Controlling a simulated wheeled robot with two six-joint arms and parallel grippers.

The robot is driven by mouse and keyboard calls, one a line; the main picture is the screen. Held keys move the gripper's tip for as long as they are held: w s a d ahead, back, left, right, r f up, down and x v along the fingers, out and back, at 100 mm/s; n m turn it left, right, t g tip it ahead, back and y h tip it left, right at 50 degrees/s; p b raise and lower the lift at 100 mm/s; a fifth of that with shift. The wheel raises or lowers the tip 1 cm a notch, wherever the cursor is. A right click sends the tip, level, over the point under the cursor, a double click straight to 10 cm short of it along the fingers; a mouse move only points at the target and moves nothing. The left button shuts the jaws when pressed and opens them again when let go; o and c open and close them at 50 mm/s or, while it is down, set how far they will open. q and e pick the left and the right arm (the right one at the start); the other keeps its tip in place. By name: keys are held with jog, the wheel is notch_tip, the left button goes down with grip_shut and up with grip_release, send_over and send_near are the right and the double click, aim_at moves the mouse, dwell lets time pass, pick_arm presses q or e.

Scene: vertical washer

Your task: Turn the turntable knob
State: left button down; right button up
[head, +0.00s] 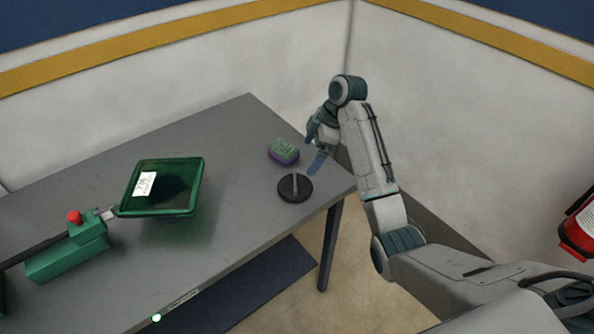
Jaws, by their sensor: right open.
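The turntable knob (295,187) is a dark round disc with a raised grey bar across it. It lies on the grey table near the right corner. My right gripper (315,150) hangs above and slightly to the right of the knob, with blue fingers pointing down toward it. It is open and appears apart from the knob. My left gripper is not in view.
A purple and green sponge (284,151) lies just behind the knob. A green tray (163,205) and a green device with a red button (73,217) stand to the left on the table (235,235). A red extinguisher (580,232) is at the right edge.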

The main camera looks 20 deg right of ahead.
aim_at(295, 179)
jog(key=b+x, duration=0.1)
jog(key=x, duration=0.8)
jog(key=shift+f, duration=0.25)
jog(key=shift+w+a+f, duration=0.1)
jog(key=shift+a+f, duration=0.15)
jog(key=shift+f, duration=0.4)
jog(key=c, duration=0.9)
